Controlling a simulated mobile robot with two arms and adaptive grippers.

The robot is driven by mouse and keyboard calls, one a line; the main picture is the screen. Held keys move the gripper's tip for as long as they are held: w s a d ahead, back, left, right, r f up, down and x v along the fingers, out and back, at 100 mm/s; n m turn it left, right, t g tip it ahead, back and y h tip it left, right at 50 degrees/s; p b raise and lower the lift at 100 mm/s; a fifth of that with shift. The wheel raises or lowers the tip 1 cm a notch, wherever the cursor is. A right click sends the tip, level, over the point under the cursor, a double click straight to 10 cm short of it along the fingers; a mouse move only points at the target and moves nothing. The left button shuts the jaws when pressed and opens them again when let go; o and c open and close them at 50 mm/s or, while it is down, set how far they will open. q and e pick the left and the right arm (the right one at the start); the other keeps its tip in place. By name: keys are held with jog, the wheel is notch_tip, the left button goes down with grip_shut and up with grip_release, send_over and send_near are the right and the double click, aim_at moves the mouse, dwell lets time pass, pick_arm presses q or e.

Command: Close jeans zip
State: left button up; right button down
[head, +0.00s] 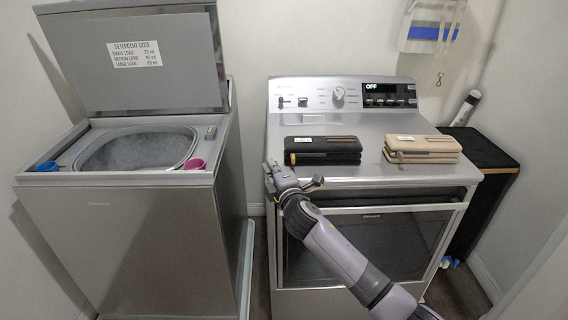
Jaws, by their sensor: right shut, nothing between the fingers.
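Two flat folded items lie on the dryer top, a black one (322,150) on the left and a tan one (422,149) on the right. Each has a small pale label on top and a strip along it that may be a zip. They look like folded jeans, but I cannot tell whether either zip is open or closed. A small orange spot shows at the black item's left front end. My right gripper (291,180) is shut and empty, at the dryer's front left edge, just in front of and below the black item. My left gripper is out of view.
The dryer (372,122) has a rear control panel reading OFF. The washer (120,225) stands left with its lid (135,80) raised, a blue cap (47,166) and pink cup (195,164) on its rim. A dark stand (478,150) is at the right. The dryer top behind the items is clear.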

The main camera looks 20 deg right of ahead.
jog(key=shift+w, duration=0.75)
jog(key=d, duration=0.1)
jog(key=d+p, duration=0.1)
jog(key=d, duration=0.1)
jog(key=shift+s, duration=0.4)
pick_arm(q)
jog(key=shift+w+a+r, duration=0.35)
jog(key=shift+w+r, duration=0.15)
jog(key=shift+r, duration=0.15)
pick_arm(e)
jog(key=shift+s+d, duration=0.15)
jog(key=shift+d, duration=0.25)
jog(key=p, duration=0.2)
send_near(311, 152)
jog(key=w, duration=0.4)
jog(key=shift+f, duration=0.1)
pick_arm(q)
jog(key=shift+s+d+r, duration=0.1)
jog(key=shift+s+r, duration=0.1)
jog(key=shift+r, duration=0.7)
pick_arm(e)
jog(key=shift+w, duration=0.1)
